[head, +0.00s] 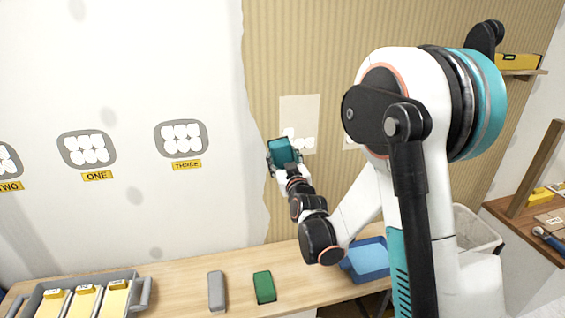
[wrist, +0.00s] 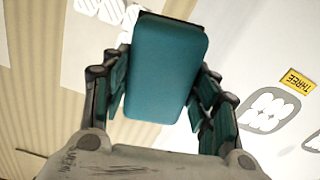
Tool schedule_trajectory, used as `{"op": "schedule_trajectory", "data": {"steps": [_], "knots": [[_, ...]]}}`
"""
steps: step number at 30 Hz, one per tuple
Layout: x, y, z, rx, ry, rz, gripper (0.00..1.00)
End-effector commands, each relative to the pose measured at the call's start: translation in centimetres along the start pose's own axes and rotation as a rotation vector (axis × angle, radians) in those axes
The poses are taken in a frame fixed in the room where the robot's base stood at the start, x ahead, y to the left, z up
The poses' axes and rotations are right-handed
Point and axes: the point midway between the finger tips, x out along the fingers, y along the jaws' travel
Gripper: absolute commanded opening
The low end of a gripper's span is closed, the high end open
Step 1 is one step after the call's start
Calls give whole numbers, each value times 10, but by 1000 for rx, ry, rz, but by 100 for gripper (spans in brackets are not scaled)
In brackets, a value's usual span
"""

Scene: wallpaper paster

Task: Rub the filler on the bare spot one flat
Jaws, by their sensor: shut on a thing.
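The bare spot ONE (head: 87,149) is a grey rounded patch on the white wall at left. White lumps of filler (head: 86,148) cover much of it, above its yellow label. My gripper (head: 284,156) is shut on a teal block (head: 283,151), held in front of the wall near the wallpaper's left edge, well right of spot ONE. The block (wrist: 167,68) fills the middle of the wrist view between the fingers, with a dark far edge. Whether it touches the wall cannot be told.
Spot THREE (head: 181,138) lies between spot ONE and my gripper; spot TWO (head: 8,160) is cut off at left. A pale sheet (head: 299,105) is on the wallpaper. The bench holds a grey block (head: 216,290), a green block (head: 264,287), a grey tray (head: 143,291) and a blue tub (head: 368,270).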

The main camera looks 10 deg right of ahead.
Motion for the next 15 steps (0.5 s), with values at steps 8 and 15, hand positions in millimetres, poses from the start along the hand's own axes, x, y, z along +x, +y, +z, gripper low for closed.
{"op": "schedule_trajectory", "data": {"steps": [8,15], "knots": [[0,0,2,1,-1,0,30],[25,0,1,1,-1,0,30]]}}
